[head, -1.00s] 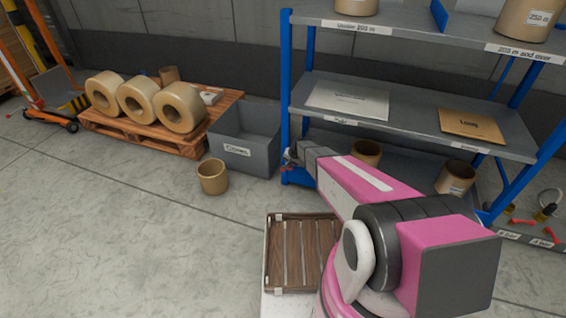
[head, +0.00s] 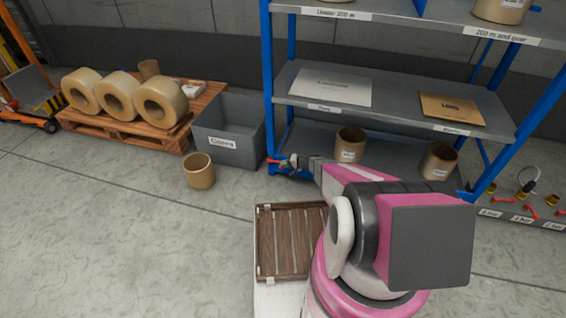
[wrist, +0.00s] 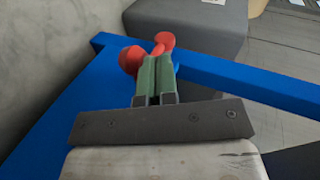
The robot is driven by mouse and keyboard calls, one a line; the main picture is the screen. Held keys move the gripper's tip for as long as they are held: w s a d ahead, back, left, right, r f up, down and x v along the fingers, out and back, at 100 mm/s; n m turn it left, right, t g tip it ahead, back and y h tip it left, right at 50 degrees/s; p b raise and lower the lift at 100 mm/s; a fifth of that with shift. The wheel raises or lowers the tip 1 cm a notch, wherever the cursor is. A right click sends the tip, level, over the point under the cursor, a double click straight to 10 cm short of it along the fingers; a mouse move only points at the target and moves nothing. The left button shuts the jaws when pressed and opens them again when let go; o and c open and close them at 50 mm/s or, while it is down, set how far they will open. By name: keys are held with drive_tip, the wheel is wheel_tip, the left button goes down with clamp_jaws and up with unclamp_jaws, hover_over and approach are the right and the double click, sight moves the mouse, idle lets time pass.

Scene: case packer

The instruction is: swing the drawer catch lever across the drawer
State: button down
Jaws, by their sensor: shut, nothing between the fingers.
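A red lever (wrist: 164,42) with rounded ends, which looks like the catch lever, is at the corner of a blue frame in the wrist view. In the head view its red part (head: 273,161) shows small at the rack's lower left foot. My gripper (wrist: 157,68) has green fingers, shut together with nothing between them. The fingertips are right at the red part and overlap it in the picture; I cannot tell if they touch it. In the head view my gripper (head: 290,161) is low by the rack's left post. I cannot make out a drawer front.
The blue rack (head: 267,95) stands just behind my gripper, with cardboard cores on its bottom shelf. A grey bin (head: 232,150) labelled Cores and a loose core (head: 199,172) stand left of it. A slatted wooden tray (head: 290,240) is close in front. Open floor lies left.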

drive_tip(key=shift+d+f, duration=0.15)
drive_tip(key=shift+f, duration=0.25)
drive_tip(key=shift+f, duration=0.1)
idle(0.3)
drive_tip(key=a+r+v, duration=0.1)
drive_tip(key=r+v, duration=0.1)
drive_tip(key=v, duration=1)
drive_tip(key=shift+r, duration=0.35)
drive_tip(key=shift+s+a, duration=0.1)
